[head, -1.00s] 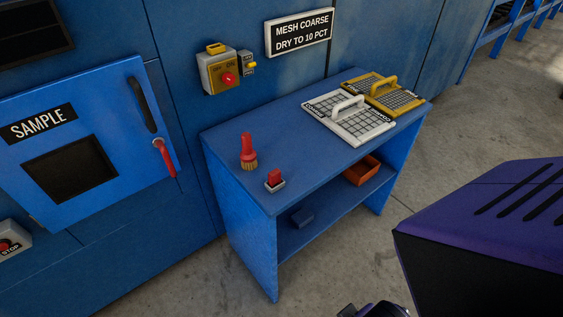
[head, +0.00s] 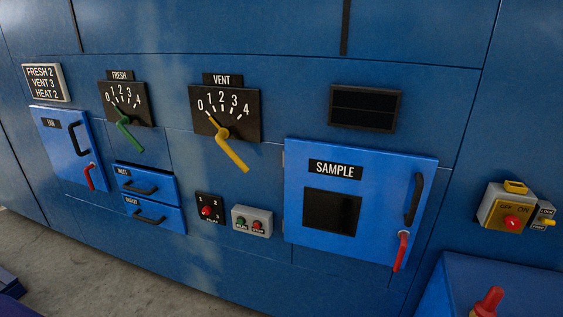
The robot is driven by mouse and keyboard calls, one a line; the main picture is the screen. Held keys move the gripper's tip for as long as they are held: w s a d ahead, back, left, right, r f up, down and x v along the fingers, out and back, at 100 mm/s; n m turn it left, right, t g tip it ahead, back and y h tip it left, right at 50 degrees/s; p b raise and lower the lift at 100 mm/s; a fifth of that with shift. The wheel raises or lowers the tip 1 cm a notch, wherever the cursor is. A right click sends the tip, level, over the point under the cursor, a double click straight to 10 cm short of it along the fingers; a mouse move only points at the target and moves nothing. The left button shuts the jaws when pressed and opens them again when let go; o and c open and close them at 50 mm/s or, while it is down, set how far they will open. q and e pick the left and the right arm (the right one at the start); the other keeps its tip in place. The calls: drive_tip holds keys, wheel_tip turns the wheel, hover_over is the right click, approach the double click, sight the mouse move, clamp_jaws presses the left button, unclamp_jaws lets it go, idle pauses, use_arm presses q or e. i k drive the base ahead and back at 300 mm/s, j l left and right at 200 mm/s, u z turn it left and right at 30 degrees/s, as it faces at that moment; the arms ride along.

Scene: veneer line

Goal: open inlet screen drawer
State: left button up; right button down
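The inlet drawer (head: 168,188) is a small blue front in the blue machine wall, left of centre in the head view. It has a small black label reading INLET and a black bar handle (head: 139,188). It looks shut. Directly below it is a similar blue drawer (head: 172,220) with a black handle and a label that seems to read OUTLET; it also looks shut. Neither of my grippers is in view, and nothing touches the drawers.
A blue FAN door (head: 62,160) with a red lever is left of the drawers. The FRESH dial (head: 128,103) is above, the VENT dial (head: 225,112) above right. A SAMPLE door (head: 390,200) and blue bench (head: 455,285) are farther right.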

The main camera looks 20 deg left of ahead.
sight(135, 178)
drive_tip(key=k+j+u, duration=0.15)
drive_tip(key=u, duration=1.55)
